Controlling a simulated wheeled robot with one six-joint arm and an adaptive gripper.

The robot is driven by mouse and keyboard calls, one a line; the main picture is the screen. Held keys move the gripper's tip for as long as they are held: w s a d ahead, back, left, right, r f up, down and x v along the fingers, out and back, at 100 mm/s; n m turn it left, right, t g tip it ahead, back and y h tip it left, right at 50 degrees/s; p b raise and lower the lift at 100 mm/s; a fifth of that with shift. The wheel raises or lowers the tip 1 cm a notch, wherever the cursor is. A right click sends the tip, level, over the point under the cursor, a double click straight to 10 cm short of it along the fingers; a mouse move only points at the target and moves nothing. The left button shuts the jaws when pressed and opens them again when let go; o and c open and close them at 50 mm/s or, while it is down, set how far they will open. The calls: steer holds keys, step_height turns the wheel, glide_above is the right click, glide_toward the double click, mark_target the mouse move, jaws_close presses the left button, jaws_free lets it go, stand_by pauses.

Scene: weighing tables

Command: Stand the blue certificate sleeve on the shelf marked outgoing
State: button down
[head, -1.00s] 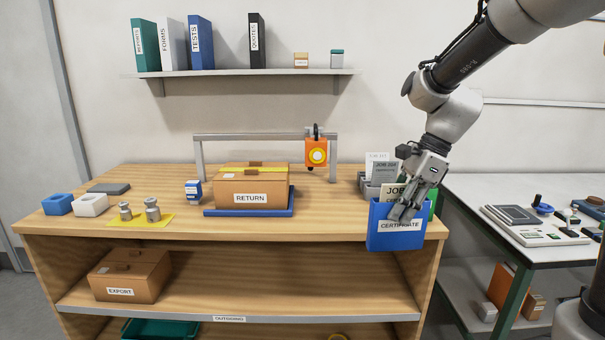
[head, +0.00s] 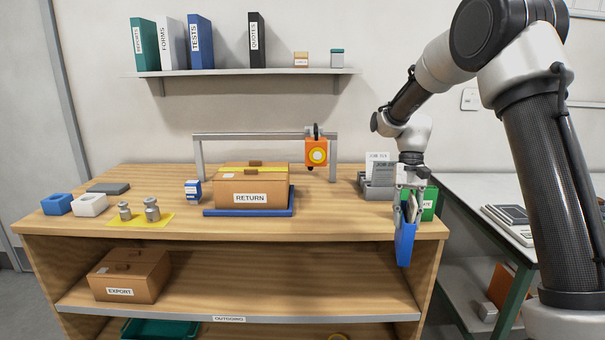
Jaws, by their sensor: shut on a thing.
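The blue certificate sleeve (head: 405,246) hangs upright from my gripper (head: 409,204), in front of the right end of the table's front edge. I see it nearly edge-on, so its label is turned out of view. My gripper is shut on its upper part, with pale sheets showing between the fingers. The outgoing shelf (head: 300,311) is the lower board under the tabletop, with an "OUTGOING" label on its front edge. The sleeve is above the level of that shelf, near its right end.
An export box (head: 130,272) stands at the shelf's left; its middle and right are clear. A green sleeve (head: 430,203) and grey card holder (head: 378,184) stand behind my gripper on the tabletop (head: 330,215). The right side panel (head: 428,275) bounds the shelf.

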steer(key=f+n, duration=0.1)
steer(key=f, duration=0.1)
steer(key=w+d+f, duration=0.1)
steer(key=f, duration=0.2)
steer(key=w+d+f+n+h, duration=0.1)
steer(key=f, duration=0.2)
steer(key=shift+f+n, duration=0.15)
steer(key=shift+n, duration=0.15)
steer(key=w+x, duration=0.1)
steer(key=x, duration=0.6)
steer(key=shift+d+f, duration=0.35)
steer(key=shift+f, duration=0.2)
